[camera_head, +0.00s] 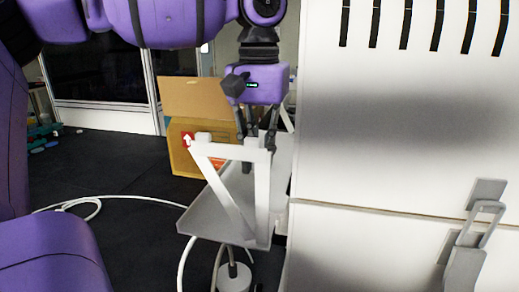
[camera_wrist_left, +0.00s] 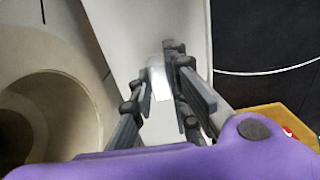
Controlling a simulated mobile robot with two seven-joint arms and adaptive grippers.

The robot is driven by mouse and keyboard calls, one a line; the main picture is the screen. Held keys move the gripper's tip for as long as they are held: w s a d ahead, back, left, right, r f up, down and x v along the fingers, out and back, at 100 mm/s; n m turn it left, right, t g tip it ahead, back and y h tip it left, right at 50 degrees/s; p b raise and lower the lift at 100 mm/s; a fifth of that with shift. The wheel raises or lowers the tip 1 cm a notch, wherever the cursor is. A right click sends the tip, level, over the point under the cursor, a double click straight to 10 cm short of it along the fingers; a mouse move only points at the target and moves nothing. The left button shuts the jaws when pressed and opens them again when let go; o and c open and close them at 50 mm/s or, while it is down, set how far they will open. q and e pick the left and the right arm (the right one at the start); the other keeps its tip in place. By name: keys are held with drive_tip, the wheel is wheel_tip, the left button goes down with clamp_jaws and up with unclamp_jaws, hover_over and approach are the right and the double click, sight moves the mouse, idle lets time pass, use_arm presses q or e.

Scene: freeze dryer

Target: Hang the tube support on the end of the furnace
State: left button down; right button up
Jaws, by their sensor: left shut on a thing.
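The tube support (camera_head: 212,215) is a light grey tray with a white triangular bracket frame at its near end. My left gripper (camera_head: 258,140) points down from above and is shut on the upper part of this frame. In the left wrist view the fingers (camera_wrist_left: 164,82) close around a white piece of the support (camera_wrist_left: 150,25). The furnace (camera_head: 390,120) is the large white body at the right, very close to the support; I cannot tell if they touch. Its round end opening (camera_wrist_left: 35,115) shows at the left of the wrist view. My right gripper is out of view.
A cardboard box (camera_head: 185,150) stands on the dark floor behind the support. A white hose (camera_head: 130,197) loops across the floor at the left. A metal latch (camera_head: 483,215) sticks out from the furnace front at the lower right.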

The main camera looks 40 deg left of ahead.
use_arm(q)
drive_tip(key=c, duration=1.6)
unclamp_jaws()
drive_tip(key=shift+s+a+r+p, duration=0.15)
drive_tip(key=shift+a+r+p, duration=0.15)
drive_tip(key=shift+r+p, duration=0.65)
drive_tip(key=shift+s+a+r+p, duration=0.2)
drive_tip(key=shift+a+r+p, duration=0.15)
drive_tip(key=shift+r, duration=1.05)
drive_tip(key=shift+s+a+r+p, duration=0.15)
drive_tip(key=shift+a+r+p, duration=0.1)
drive_tip(key=shift+r+p, duration=0.75)
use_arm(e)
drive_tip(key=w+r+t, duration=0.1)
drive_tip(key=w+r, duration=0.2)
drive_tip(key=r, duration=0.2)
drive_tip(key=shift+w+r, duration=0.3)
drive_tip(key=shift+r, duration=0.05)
use_arm(q)
drive_tip(key=shift+r+b, duration=0.15)
drive_tip(key=shift+b, duration=0.15)
